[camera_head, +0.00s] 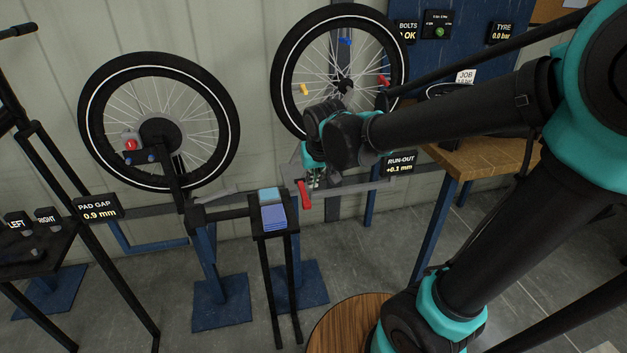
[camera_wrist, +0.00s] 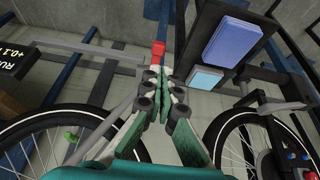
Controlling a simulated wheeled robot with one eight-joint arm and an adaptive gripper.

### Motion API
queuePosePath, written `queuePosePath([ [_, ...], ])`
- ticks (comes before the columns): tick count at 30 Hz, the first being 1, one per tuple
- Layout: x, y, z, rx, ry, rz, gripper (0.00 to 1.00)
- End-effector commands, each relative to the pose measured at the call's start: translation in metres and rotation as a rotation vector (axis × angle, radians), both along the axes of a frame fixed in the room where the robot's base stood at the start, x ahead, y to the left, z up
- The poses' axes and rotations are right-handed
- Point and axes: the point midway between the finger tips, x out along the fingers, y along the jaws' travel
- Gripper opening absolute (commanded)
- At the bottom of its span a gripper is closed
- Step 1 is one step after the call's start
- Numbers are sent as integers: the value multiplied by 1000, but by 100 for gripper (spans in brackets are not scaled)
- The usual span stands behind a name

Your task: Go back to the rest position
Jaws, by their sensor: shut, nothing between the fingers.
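My gripper (camera_wrist: 164,105) is shut with its green fingers together and nothing between them in the wrist view. In the head view my gripper (camera_head: 312,180) is in front of the right wheel's stand, partly hidden by my own wrist. A red-ended lever (camera_head: 304,194) is close by the fingertips, and its red end (camera_wrist: 158,50) lies just beyond them in the wrist view. I cannot tell whether the fingers touch it.
Two wheels stand at the wall, left (camera_head: 160,120) and right (camera_head: 340,70). A small stand (camera_head: 272,232) with blue pads is left of my gripper. A wooden bench (camera_head: 480,158) stands right, and a round wooden top (camera_head: 345,325) is at the front. Grey floor is open between.

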Motion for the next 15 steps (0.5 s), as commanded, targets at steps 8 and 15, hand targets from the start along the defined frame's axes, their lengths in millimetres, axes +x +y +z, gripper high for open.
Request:
queuePosePath([
  [8,-5,-31,-11,-2,7,-35,0],
  [15,-43,-128,-55,-9,31,-153,0],
])
